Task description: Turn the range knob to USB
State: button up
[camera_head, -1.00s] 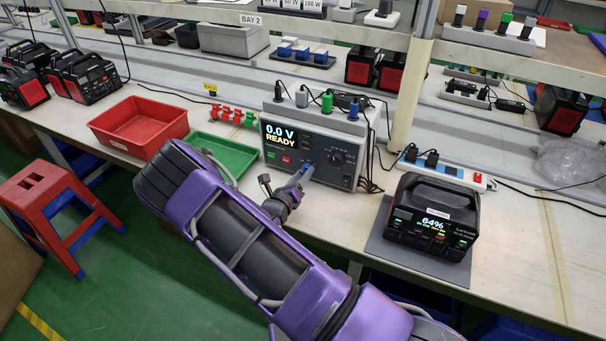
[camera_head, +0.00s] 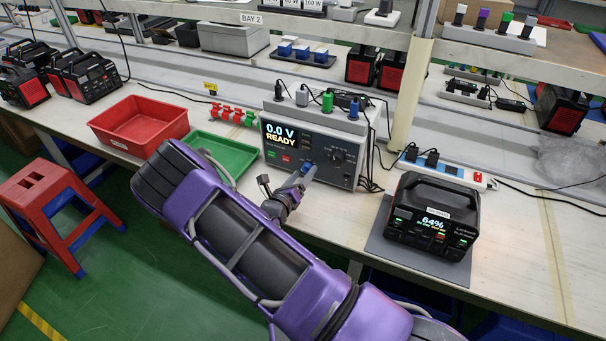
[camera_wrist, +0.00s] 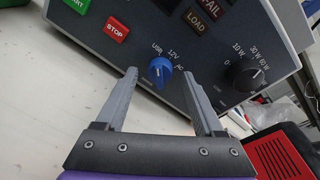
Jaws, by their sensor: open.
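The tester (camera_head: 335,170) stands on the bench, its display reading "0.0 V READY". Its blue range knob (camera_wrist: 160,74) is in the middle of the wrist view, with USB, 12V and AC printed around its upper and right side. A pale mark shows on the knob's face, towards its top; I cannot tell exactly which label it faces. My gripper (camera_wrist: 159,78) is open, one finger on each side of the knob, with a visible gap on both sides. In the head view my gripper (camera_head: 303,174) is at the tester's front, partly hiding the knob.
A black rotary knob (camera_wrist: 245,75) with watt marks is right of the range knob. A red STOP button (camera_wrist: 116,29) is to the left. A power station (camera_head: 432,215) showing 64% stands right of the tester; a green tray (camera_head: 240,172) lies left.

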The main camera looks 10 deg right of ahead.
jog(key=v, duration=1.7)
